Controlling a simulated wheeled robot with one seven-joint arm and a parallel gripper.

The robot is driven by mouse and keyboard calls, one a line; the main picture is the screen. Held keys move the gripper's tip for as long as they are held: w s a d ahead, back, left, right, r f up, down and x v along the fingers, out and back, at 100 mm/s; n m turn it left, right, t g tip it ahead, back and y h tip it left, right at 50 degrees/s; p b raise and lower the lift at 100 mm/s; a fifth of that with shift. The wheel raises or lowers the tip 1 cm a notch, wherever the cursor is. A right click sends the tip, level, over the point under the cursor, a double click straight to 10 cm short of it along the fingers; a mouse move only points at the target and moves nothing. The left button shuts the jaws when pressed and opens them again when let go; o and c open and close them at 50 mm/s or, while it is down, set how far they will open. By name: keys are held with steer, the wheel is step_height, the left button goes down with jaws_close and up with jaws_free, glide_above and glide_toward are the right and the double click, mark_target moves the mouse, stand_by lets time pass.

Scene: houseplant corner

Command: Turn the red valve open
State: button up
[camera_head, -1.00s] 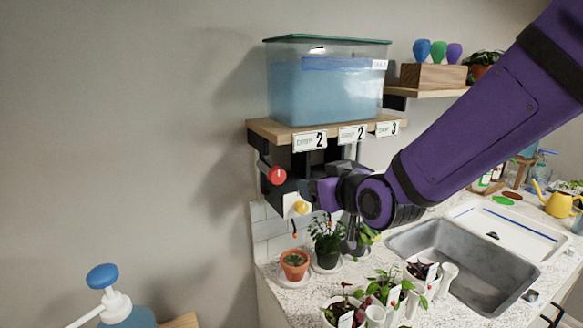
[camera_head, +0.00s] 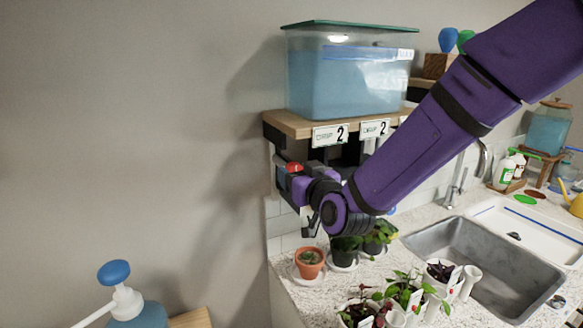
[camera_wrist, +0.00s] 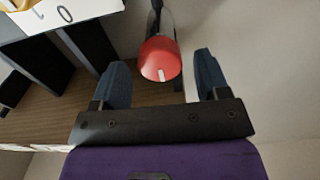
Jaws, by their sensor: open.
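The red valve (camera_head: 294,168) sits under the front left of the wooden shelf, mostly hidden behind my gripper in the head view. In the wrist view the red valve (camera_wrist: 160,59) is a round knob with a white mark pointing down toward the gripper. My gripper (camera_wrist: 160,75) is open, with one blue finger on each side of the knob and a gap on both sides. Neither finger visibly touches it. In the head view my gripper (camera_head: 290,182) is at the valve, its fingers hard to make out.
A clear tank of blue water (camera_head: 350,75) stands on the shelf (camera_head: 290,122) above. A terracotta pot (camera_head: 309,262) and several other plants stand on the counter below. A sink (camera_head: 480,265) is at right, a pump bottle (camera_head: 125,300) at lower left.

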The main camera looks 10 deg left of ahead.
mark_target(291, 167)
steer(key=shift+x, duration=2.05)
steer(key=c, duration=0.9)
